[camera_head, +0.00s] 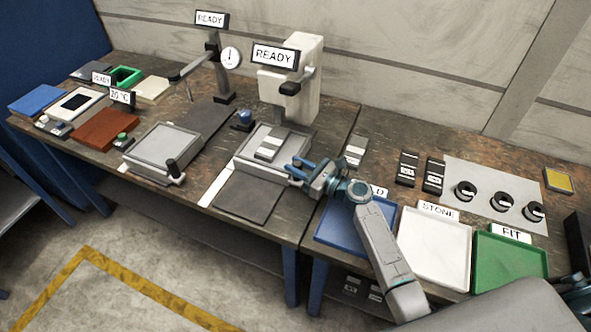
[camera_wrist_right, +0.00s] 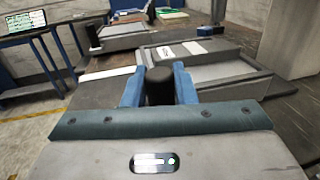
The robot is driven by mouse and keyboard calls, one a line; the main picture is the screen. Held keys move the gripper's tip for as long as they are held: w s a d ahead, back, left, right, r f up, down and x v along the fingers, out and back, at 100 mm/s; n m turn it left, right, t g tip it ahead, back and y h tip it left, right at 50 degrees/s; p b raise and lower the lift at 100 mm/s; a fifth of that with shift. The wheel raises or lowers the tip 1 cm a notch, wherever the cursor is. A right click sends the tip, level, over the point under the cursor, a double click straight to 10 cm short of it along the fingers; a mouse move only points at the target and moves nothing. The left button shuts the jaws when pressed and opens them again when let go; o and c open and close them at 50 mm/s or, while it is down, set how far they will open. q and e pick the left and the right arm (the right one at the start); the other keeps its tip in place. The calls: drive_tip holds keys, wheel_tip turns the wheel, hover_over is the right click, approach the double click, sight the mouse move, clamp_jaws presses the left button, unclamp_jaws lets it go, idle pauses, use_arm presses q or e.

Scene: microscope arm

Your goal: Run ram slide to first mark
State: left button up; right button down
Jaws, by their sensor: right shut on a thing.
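The white press-like machine (camera_head: 305,90) stands at the middle of the bench with a READY sign on its head. On its grey base (camera_head: 248,148), a slide plate (camera_head: 268,146) with a pale label lies below the head. My right gripper (camera_head: 296,168) is at the base's right side. In the right wrist view, its blue fingers (camera_wrist_right: 158,88) are shut on an upright black knob (camera_wrist_right: 158,86). The gripper hides this knob in the head view. The grey base also shows beyond the fingers in the right wrist view (camera_wrist_right: 215,72). I cannot make out any marks.
A second grey platform (camera_head: 160,148) with a black handle (camera_head: 173,168) stands to the left. A dark mat (camera_head: 250,197) lies in front of the machine. Blue (camera_head: 345,240), white STONE (camera_head: 435,250) and green FIT (camera_head: 510,262) trays sit at the right front.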

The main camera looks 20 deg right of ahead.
drive_tip(key=c, duration=1.2)
unclamp_jaws()
drive_tip(key=shift+s, duration=0.1)
drive_tip(key=b+v, duration=0.3)
drive_tip(key=v, duration=0.6)
drive_tip(key=shift+s+d+f, duration=0.15)
drive_tip(key=shift+s+d, duration=0.45)
drive_tip(key=shift+s, duration=0.05)
